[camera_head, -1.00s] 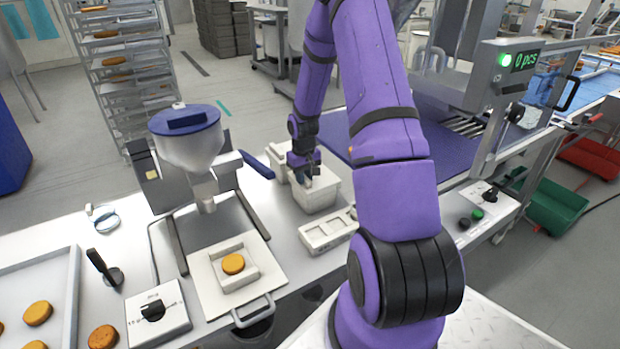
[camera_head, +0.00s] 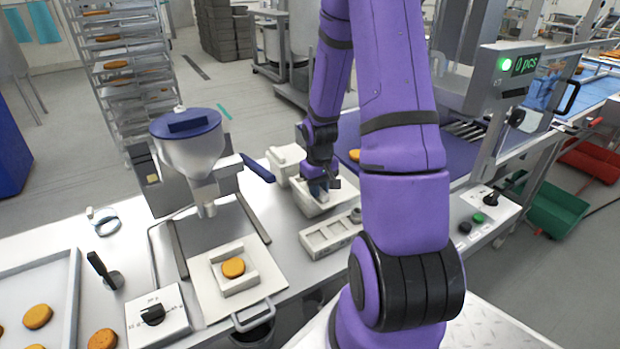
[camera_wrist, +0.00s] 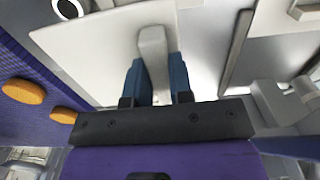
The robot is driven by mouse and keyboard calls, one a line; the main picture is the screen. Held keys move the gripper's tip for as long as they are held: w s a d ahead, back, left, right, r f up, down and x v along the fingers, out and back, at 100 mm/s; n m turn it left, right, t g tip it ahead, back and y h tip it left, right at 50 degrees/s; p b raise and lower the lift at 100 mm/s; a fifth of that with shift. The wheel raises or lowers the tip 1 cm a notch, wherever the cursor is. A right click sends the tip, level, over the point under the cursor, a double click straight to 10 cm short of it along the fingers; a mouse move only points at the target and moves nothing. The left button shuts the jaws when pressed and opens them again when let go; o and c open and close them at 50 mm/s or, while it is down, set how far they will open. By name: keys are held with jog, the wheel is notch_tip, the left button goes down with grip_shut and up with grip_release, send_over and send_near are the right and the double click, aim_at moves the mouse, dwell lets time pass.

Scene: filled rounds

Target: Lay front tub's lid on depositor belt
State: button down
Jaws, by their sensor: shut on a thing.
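My gripper (camera_head: 322,187) is shut on the raised bar handle (camera_wrist: 153,45) of a flat cream lid (camera_wrist: 95,45); blue fingers sit on both sides of the bar in the wrist view. In the head view the lid (camera_head: 335,203) is at the front tub, whose body is mostly hidden beneath it; I cannot tell how large the gap is. Another cream tub (camera_head: 283,158) stands just behind. The blue depositor belt (camera_head: 347,127) runs behind and right of the gripper, partly hidden by my arm, and also shows in the wrist view (camera_wrist: 20,55).
Orange rounds lie on the belt, one beside my arm (camera_head: 354,155). A cream tray with compartments (camera_head: 330,235) is in front of the tubs. The hopper machine (camera_head: 188,145) stands to the left, with a round (camera_head: 233,267) on its plate. A control box (camera_head: 487,212) is at right.

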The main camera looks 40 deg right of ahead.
aim_at(326, 206)
jog(key=s, duration=0.1)
jog(key=s+a, duration=0.1)
jog(key=s, duration=0.2)
jog(key=shift+s+a+r, duration=0.15)
jog(key=shift+a+r, duration=0.1)
jog(key=shift+a, duration=0.15)
jog(key=shift+s+r, duration=0.2)
jog(key=shift+r, duration=2.25)
